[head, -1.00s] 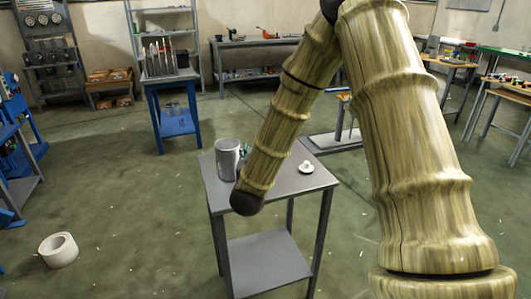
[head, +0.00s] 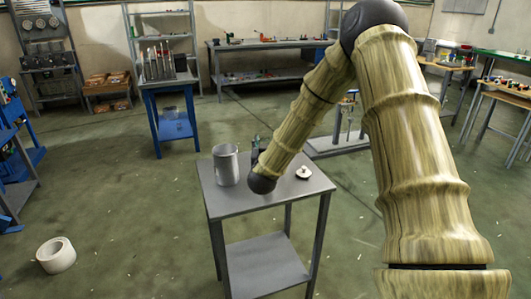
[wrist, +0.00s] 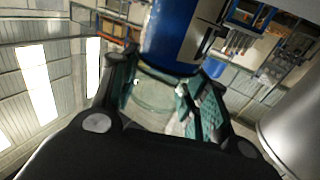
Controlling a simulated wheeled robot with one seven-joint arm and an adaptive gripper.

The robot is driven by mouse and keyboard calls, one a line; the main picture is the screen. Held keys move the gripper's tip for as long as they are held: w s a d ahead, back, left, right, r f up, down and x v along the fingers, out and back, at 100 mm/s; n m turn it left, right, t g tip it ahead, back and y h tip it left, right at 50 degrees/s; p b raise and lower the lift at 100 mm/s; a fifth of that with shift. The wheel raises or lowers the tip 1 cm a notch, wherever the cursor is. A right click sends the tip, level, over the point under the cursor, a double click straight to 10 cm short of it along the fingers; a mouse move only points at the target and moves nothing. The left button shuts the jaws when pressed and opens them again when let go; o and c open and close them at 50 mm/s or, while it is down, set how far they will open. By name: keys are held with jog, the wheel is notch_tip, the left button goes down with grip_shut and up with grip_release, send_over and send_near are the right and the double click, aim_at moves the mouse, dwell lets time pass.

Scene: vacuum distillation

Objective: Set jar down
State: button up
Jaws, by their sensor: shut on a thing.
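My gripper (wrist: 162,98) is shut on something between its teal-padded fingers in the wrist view. This looks like the jar (wrist: 155,92), a pale, see-through round body, partly hidden by the fingers. A blue cylinder with a white patch (wrist: 175,35) shows just past it; I cannot tell whether it is part of the jar. In the head view my dark wrist is over the middle of the grey table (head: 245,207), and the held jar is hidden behind my arm. I cannot tell whether it touches the table.
A grey metal pot (head: 225,167) stands on the table just left of my gripper; it also shows at the right of the wrist view (wrist: 295,120). A small round lid-like piece (head: 303,172) lies to the right. The table's front is clear. A white roll (head: 56,255) lies on the floor.

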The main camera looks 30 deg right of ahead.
jog(key=shift+w+d+f, duration=0.15)
jog(key=shift+d, duration=0.1)
jog(key=shift+f, duration=1.6)
jog(key=shift+f, duration=0.15)
jog(key=o, duration=1.3)
jog(key=shift+c, duration=0.2)
jog(key=shift+r, duration=0.2)
jog(key=b+v, duration=0.1)
jog(key=v, duration=1.1)
